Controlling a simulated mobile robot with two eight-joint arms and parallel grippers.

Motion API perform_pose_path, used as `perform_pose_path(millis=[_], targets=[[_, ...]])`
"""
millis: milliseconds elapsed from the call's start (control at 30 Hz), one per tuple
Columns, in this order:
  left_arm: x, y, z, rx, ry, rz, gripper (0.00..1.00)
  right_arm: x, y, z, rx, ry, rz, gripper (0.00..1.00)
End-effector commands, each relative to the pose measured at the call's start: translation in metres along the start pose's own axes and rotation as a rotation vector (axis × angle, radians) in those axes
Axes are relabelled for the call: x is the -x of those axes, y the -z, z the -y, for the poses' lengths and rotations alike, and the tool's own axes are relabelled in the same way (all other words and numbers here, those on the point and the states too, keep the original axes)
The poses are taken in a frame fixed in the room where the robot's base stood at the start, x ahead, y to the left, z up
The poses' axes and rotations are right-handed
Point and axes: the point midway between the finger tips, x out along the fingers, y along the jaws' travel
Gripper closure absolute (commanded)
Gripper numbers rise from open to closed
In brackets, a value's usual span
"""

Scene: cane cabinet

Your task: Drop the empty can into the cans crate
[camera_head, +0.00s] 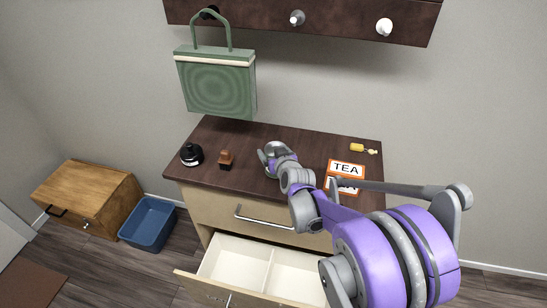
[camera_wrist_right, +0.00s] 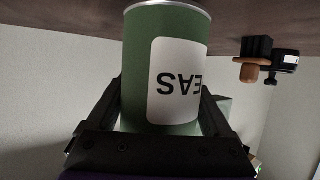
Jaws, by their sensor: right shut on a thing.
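A green can (camera_wrist_right: 135,60) with a silver rim and a white label reading "EAS" stands between the fingers of my right gripper (camera_wrist_right: 160,105) in the right wrist view, which is upside down. The right gripper is shut on it. In the head view the right gripper (camera_head: 272,158) is over the dark cabinet top, with the can's round silver end (camera_head: 277,147) showing; most of the can is hidden. A blue open crate (camera_head: 147,229) stands on the floor left of the cabinet, apart from the gripper; I see no label on it. My left gripper is out of view.
The cabinet top (camera_head: 310,141) also holds a black round object (camera_head: 191,154), a brown stamp-like object (camera_head: 226,159), a TEA box (camera_head: 347,170) and a small yellow bottle (camera_head: 357,147). An open drawer (camera_head: 240,262) juts out below. A wooden box (camera_head: 85,195) stands beside the crate.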

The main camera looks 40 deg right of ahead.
Motion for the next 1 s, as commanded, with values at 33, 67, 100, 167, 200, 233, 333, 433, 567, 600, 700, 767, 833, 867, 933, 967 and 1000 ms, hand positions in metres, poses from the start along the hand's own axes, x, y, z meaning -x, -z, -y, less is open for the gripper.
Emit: perform_pose_path(millis=[33,67,100,167,200,233,333,433,567,600,700,767,833,867,933,967,1000], targets=[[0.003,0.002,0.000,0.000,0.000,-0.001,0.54,0.005,0.012,0.000,-0.001,-0.001,-0.001,0.74],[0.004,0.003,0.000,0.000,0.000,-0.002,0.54,0.008,0.018,0.000,-0.002,-0.001,-0.001,0.74],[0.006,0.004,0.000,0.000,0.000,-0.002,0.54,0.011,0.026,0.000,-0.002,-0.001,-0.001,0.74],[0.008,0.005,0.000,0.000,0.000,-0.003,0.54,0.016,0.038,0.000,-0.002,-0.001,-0.001,0.74],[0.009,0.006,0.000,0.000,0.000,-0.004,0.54,0.019,0.045,0.000,-0.001,-0.001,-0.001,0.74],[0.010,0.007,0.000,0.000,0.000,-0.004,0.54,0.021,0.050,-0.001,-0.001,-0.001,-0.001,0.74],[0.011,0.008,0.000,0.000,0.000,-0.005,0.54,0.026,0.063,-0.001,-0.001,-0.001,0.000,0.74],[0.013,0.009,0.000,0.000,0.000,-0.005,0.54,0.030,0.071,-0.001,-0.001,-0.001,0.000,0.74],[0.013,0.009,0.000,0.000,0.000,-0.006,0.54,0.031,0.075,0.000,-0.001,0.000,0.000,0.74],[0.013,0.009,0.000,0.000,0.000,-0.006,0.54,0.031,0.075,0.000,-0.001,0.000,0.000,0.74],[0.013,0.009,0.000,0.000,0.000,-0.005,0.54,0.031,0.075,0.000,-0.001,0.000,0.000,0.74],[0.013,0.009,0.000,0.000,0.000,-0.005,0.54,0.031,0.075,0.000,-0.001,0.000,0.000,0.74],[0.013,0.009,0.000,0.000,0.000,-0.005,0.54,0.031,0.075,0.000,-0.001,0.000,0.000,0.74],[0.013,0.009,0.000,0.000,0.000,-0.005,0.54,0.031,0.075,0.000,-0.001,0.000,0.000,0.74],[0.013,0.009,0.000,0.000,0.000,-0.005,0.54,0.031,0.075,0.000,-0.001,0.000,0.000,0.74],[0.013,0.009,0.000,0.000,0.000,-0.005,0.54,0.031,0.075,0.000,-0.001,0.000,0.000,0.74],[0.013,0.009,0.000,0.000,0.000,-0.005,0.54,0.031,0.074,0.000,-0.001,0.000,0.000,0.74]])
